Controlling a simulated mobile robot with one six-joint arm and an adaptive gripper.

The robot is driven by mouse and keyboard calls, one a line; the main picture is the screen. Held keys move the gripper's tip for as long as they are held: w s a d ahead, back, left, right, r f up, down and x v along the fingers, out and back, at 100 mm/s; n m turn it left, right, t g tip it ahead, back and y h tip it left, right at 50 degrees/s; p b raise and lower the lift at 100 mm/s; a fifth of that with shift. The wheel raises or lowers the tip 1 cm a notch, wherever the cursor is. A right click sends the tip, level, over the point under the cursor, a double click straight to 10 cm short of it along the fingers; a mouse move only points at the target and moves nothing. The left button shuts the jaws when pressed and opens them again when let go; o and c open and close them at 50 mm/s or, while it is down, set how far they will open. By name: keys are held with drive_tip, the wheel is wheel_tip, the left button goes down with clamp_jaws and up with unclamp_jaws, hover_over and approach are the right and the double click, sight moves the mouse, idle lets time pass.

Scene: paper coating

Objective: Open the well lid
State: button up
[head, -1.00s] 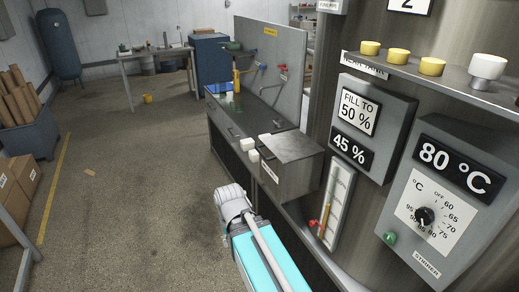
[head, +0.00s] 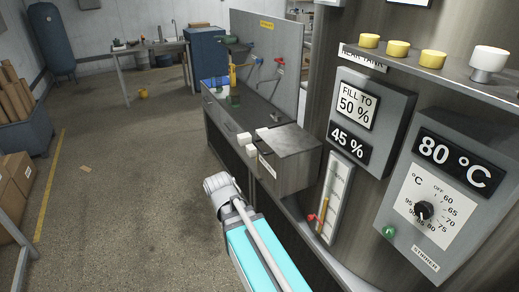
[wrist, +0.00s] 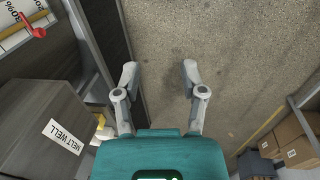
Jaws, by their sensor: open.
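The melt well is a grey box (head: 290,175) at the near end of the bench in the head view. Its flat grey lid (head: 285,145) lies level on top and looks closed. In the wrist view the box (wrist: 40,110) is at the left, with a white "MELT WELL" label (wrist: 64,136). My gripper (wrist: 160,75) is open and empty, with its fingers apart over bare floor, to the right of the box. In the head view its fingers are hidden; only my arm shows, in front of the box.
Small white blocks (head: 245,139) sit by the well's left side. A control panel with dials (head: 424,211) and a gauge with a red lever (head: 311,217) stand at the right. Cardboard boxes (head: 16,178) are far left. The concrete floor (head: 125,220) between is clear.

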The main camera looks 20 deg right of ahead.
drive_tip(key=w+d+r+h, duration=0.1)
drive_tip(key=w+d+h, duration=0.3)
drive_tip(key=w, duration=0.3)
drive_tip(key=h+b, duration=0.2)
drive_tip(key=h, duration=0.8)
approach(259, 148)
drive_tip(key=f+v, duration=0.1)
drive_tip(key=v, duration=0.2)
drive_tip(key=shift+w+a+r+t, duration=0.25)
drive_tip(key=shift+r+t, duration=0.05)
drive_tip(key=shift+d, duration=0.1)
drive_tip(key=shift+b+x, duration=1.3)
drive_tip(key=shift+x, duration=5.5)
clamp_jaws()
